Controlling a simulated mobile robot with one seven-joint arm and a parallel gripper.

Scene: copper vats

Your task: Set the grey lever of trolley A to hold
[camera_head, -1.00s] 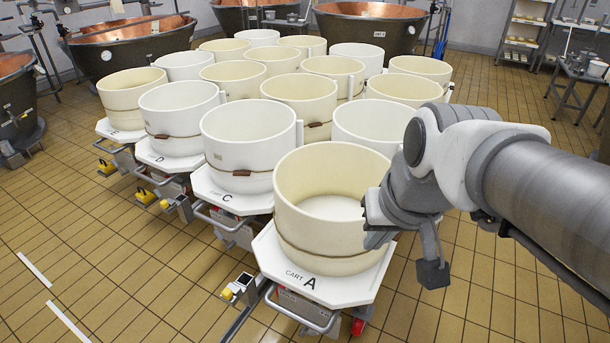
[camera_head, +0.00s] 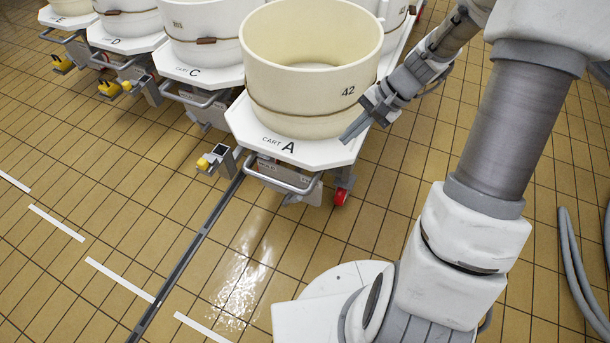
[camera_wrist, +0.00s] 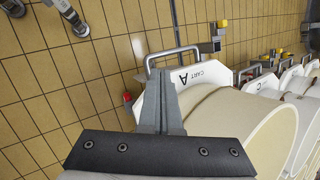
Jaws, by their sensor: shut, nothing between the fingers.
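Trolley A is a white eight-sided platform (camera_head: 310,150) marked CART A, with a cream tub (camera_head: 300,75) numbered 42 on it. A grey tube handle (camera_head: 283,185) juts from its front, with a grey box under the deck and a red wheel (camera_head: 340,196). I cannot make out the grey lever surely. My gripper (camera_head: 347,136) is shut and empty, just at the platform's right front edge, beside the tub. In the wrist view the closed fingers (camera_wrist: 168,98) point along the platform (camera_wrist: 185,85) towards the grey handle (camera_wrist: 172,56); contact cannot be told.
A grey post with a yellow part (camera_head: 215,160) stands left of trolley A, by a dark floor rail (camera_head: 185,262). Trolley C (camera_head: 200,68) and others stand close on the left. Tiled floor in front is open. Grey hoses (camera_head: 575,260) lie at the right.

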